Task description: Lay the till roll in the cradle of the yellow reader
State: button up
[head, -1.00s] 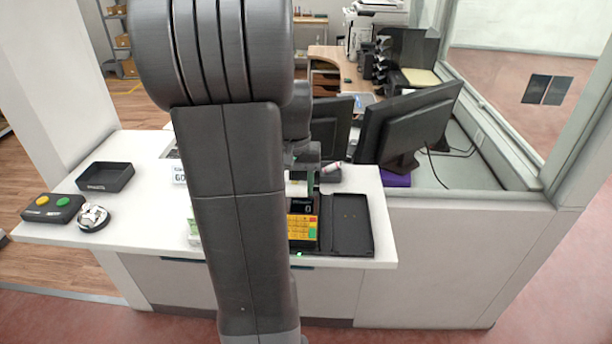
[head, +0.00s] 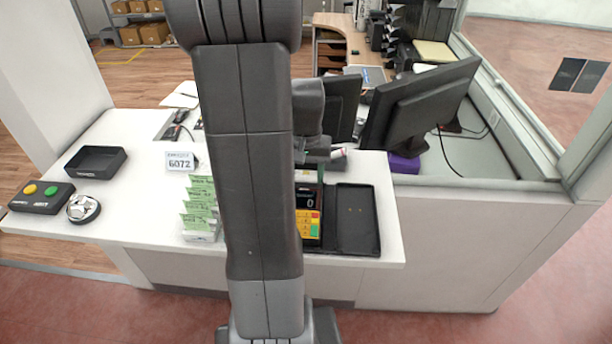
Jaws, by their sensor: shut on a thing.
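The yellow reader (head: 308,222) lies near the front edge of the counter, right of my arm, its dark screen showing 0. My arm hides its left part. A flat black tray-like part (head: 357,218) lies open along its right side; I cannot tell whether this is the cradle. My gripper (head: 319,163) is partly hidden behind my arm, above the back of the reader. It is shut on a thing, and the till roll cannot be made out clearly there. A thin green edge shows below the gripper.
On the left are a black tray (head: 95,161), a button box (head: 41,196) and a silver bell (head: 83,208). A number sign (head: 180,162) and green cards (head: 199,205) stand left of my arm. A monitor (head: 420,105) and a dark item with a white-and-red end (head: 338,153) are behind.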

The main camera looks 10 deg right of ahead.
aim_at(306, 173)
jog(key=shift+f, duration=0.55)
jog(key=shift+f, duration=0.1)
jog(key=o, duration=1)
jog(key=shift+c, duration=0.2)
notch_tip(306, 173, up, 12)
jog(key=shift+b, duration=0.3)
